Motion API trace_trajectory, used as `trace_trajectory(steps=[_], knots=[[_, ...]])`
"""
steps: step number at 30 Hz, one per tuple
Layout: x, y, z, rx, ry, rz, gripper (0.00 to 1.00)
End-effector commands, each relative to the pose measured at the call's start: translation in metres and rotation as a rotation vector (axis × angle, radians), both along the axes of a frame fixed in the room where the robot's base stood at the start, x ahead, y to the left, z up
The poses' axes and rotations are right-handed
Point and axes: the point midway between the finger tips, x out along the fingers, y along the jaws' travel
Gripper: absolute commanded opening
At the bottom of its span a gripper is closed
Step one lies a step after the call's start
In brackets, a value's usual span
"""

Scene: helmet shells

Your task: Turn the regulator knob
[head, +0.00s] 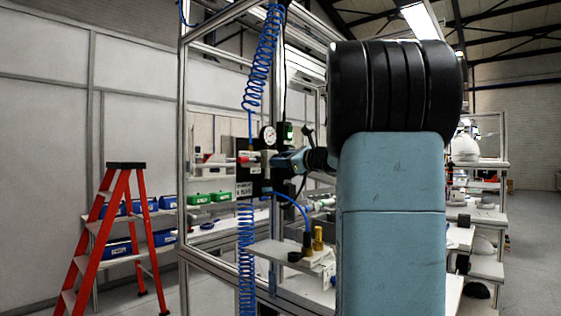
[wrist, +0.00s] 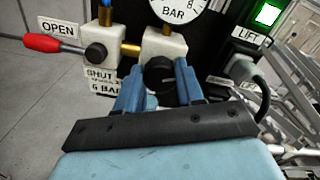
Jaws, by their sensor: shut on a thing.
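The regulator knob (wrist: 159,73) is black and round, in the middle of the wrist view. It sits below a pale regulator block (wrist: 163,46) on a dark panel. My gripper (wrist: 160,82) has one blue finger on each side of the knob and is shut on it. In the head view my gripper (head: 277,161) reaches left to the panel, and the knob is hidden there. A round gauge marked BAR (wrist: 180,12) is above the block, and it also shows in the head view (head: 267,135). The wrist view cuts off its top, and I cannot read its needle.
Left of the knob is a valve with a red lever (wrist: 52,45) by an OPEN label (wrist: 59,29). Coiled blue hose (head: 262,62) hangs beside the frame post.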

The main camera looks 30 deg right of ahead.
Motion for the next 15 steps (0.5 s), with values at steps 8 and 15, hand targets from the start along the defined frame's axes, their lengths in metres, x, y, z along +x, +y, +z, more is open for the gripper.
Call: trace_trajectory(steps=[8,15], knots=[[0.0002,0.0019,-0.0016,-0.083,-0.027,0.003,0.07],[0.0001,0.0018,-0.0019,-0.087,-0.029,0.003,0.07]])
